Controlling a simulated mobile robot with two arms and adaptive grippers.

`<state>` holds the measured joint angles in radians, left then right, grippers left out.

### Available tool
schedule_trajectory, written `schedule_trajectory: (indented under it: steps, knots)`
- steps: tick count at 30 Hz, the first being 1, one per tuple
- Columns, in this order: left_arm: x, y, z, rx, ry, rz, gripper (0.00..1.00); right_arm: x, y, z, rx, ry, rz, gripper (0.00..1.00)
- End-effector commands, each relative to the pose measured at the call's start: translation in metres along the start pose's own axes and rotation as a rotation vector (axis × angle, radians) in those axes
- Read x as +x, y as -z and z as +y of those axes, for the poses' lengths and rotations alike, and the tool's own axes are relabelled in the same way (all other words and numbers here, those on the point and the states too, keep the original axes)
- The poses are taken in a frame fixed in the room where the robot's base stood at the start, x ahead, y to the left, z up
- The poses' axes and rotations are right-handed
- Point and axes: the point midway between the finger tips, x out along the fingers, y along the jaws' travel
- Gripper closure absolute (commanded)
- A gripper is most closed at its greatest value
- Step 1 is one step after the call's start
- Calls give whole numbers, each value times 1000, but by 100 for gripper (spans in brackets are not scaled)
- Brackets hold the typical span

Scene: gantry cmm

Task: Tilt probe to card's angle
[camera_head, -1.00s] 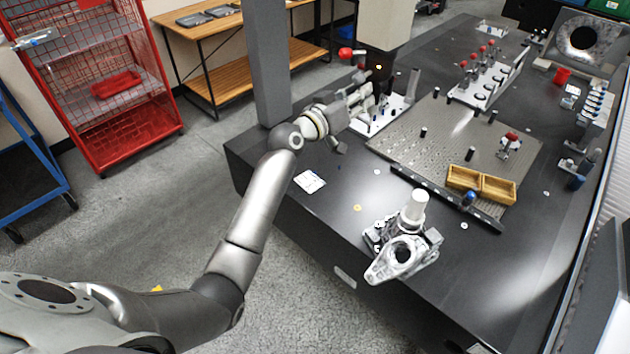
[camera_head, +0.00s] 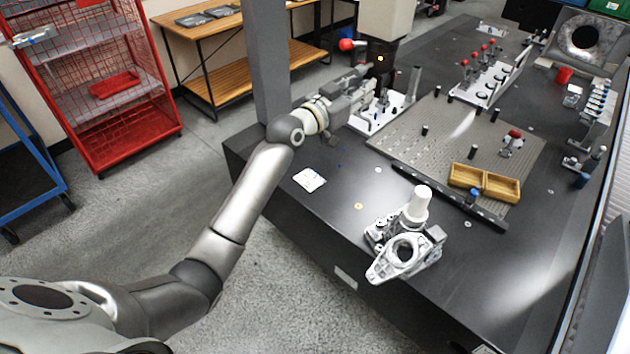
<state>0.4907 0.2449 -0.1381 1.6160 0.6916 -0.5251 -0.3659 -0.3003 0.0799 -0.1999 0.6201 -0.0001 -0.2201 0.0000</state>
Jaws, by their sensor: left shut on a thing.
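The probe head (camera_head: 385,62) is a dark block with a small orange light, hanging under the beige column (camera_head: 385,16) at the top middle. A red-knobbed lever (camera_head: 347,44) sticks out to its left. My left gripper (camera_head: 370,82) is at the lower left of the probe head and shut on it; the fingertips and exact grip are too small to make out. The probe's tilt angle cannot be read. A white card (camera_head: 309,180) lies flat on the dark table near its left edge; its print is illegible. My right gripper is not in view.
A white-based fixture (camera_head: 376,122) stands just below the gripper. A metal casting (camera_head: 400,252) with a white cylinder stands at the front edge.

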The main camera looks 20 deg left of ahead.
Motion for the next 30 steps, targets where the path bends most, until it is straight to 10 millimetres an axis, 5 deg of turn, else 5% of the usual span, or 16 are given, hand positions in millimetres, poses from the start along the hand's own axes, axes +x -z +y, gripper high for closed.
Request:
schedule_trajectory:
  steps: [11, 30]
  knots:
    - [0, -1, 0, 24, -1, -2, 94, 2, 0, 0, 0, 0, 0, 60]
    - [0, -1, 0, 413, -1, -3, 94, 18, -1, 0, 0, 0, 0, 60]
